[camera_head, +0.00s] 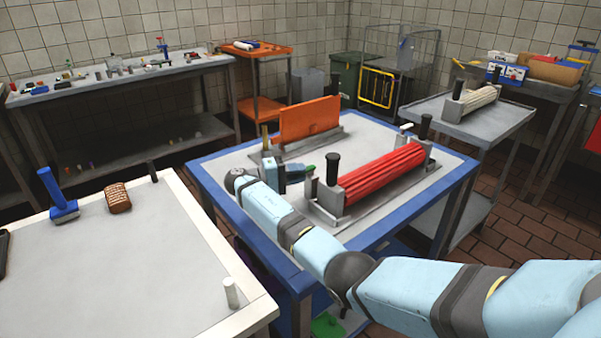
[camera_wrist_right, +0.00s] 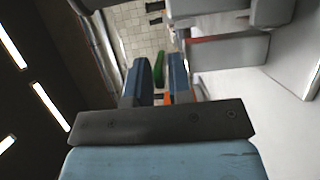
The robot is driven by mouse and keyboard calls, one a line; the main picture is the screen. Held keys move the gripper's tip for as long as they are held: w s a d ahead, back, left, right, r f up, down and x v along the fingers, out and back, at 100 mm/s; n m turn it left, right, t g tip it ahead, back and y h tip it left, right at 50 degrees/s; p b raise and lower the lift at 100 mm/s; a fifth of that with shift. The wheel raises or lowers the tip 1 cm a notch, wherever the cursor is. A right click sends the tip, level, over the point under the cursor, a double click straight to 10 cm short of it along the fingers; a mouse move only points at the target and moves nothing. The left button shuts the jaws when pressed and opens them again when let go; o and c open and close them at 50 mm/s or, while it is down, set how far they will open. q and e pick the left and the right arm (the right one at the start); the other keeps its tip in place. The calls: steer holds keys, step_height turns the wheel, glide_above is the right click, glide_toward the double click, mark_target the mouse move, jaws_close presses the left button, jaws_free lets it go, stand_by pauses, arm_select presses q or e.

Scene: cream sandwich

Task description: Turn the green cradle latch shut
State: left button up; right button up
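The green latch (camera_head: 301,168) shows as a small bar just beyond my right gripper (camera_head: 290,171), left of the red ribbed roller (camera_head: 385,172) in its grey cradle. In the right wrist view, the green latch (camera_wrist_right: 158,68) shows upright between the two blue fingers of my right gripper (camera_wrist_right: 160,78). The fingers are apart, with gaps beside the green piece; contact cannot be told. The gripper partly hides the latch's mount in the head view. My left gripper is not in view.
The blue-edged table (camera_head: 215,196) also bears an upright orange plate (camera_head: 308,120) behind the gripper. Black posts (camera_head: 333,168) rise from the roller's cradle close to the gripper. A white table (camera_head: 120,265) stands at the left front with a brush (camera_head: 62,205) and brown block (camera_head: 118,197).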

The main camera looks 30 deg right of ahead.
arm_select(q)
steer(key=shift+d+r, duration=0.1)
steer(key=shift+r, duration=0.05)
arm_select(e)
steer(key=shift+s+d, duration=0.15)
steer(key=shift+d, duration=0.25)
steer(key=shift+c, duration=0.4)
